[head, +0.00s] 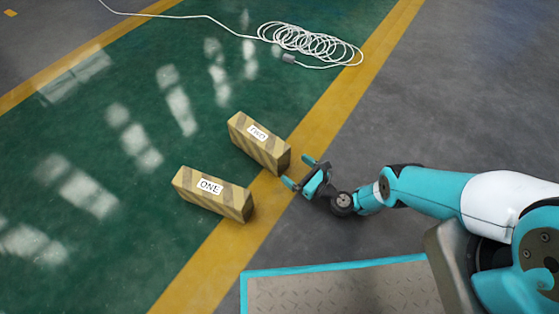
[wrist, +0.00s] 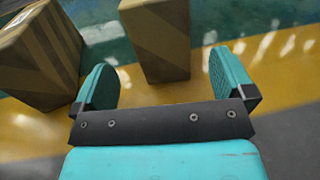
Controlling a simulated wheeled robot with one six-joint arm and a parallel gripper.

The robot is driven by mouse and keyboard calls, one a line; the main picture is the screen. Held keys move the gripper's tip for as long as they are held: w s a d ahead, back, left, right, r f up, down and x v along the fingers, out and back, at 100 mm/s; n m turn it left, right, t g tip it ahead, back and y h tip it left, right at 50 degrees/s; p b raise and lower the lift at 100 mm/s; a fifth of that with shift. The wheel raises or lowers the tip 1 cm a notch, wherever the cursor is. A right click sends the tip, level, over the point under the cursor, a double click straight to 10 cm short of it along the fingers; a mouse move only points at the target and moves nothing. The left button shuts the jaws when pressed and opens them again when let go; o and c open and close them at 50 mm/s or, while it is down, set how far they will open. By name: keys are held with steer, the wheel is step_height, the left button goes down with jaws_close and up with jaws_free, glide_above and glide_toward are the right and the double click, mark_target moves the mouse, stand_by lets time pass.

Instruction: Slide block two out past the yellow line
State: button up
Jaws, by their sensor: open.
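Block two (head: 259,143) is a tan, striped block with a TWO label. It lies on the green floor, its right end reaching the edge of the yellow line (head: 325,112). My gripper (head: 298,171) is open at that right end, over the yellow line. In the wrist view, block two (wrist: 157,40) stands ahead, between the directions of the two spread fingers (wrist: 168,85). I see no finger touching it.
Block one (head: 212,194), a similar striped block, lies below block two; it shows at the left finger in the wrist view (wrist: 40,55). A coiled white cable (head: 305,38) lies at the top. Grey floor (head: 430,110) right of the line is clear.

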mark_target(284, 162)
steer(key=b+x, duration=0.6)
steer(key=x, duration=0.1)
steer(key=shift+f, duration=0.4)
steer(key=shift+w+a+r+b, duration=0.15)
steer(key=shift+w+a+b, duration=0.3)
steer(key=shift+b, duration=0.2)
steer(key=shift+w+a+r, duration=0.15)
steer(key=shift+c, duration=0.2)
